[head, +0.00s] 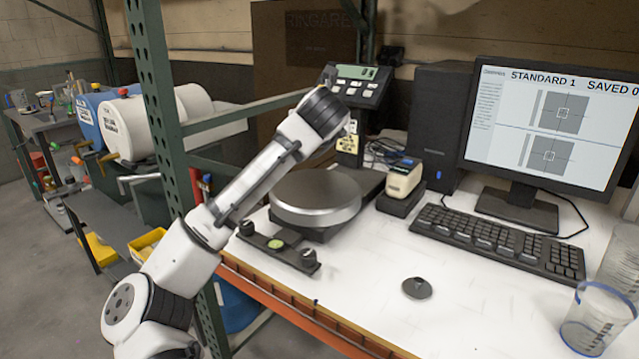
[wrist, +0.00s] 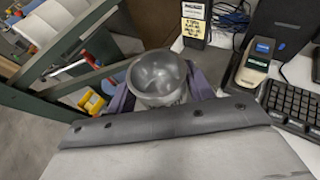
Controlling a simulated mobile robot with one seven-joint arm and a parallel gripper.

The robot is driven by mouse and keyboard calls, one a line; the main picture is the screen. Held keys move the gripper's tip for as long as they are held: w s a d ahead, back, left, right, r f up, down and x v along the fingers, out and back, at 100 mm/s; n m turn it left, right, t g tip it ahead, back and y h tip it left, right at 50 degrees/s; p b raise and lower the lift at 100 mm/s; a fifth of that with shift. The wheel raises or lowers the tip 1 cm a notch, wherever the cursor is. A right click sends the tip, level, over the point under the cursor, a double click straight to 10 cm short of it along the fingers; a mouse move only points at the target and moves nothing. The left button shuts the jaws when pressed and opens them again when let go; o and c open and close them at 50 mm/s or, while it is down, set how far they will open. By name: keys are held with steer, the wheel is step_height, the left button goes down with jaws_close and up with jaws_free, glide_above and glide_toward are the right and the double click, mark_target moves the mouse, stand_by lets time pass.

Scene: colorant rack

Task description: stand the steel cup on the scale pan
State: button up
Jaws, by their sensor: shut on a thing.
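The steel cup (wrist: 158,72) is in the wrist view, its round open mouth toward the camera. My gripper (wrist: 160,88) is shut on it, with a dark finger at each side. In the head view my arm's end covers the gripper, and I do not see the cup there. The round steel scale pan (head: 315,196) is in the head view, empty where it shows, on the black scale on the bench. My wrist is above and behind the pan in the picture. The pan does not show in the wrist view, so I cannot tell the gap beneath the cup.
The scale's display (head: 357,84) stands on a post behind the pan. A green rack post (head: 160,100) is left of the pan.

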mark_target(318, 196)
step_height(318, 196, down, 13)
steer(key=shift+f+p, duration=0.2)
steer(key=shift+p, duration=0.5)
steer(key=shift+f, duration=0.15)
steer(key=o, duration=1.1)
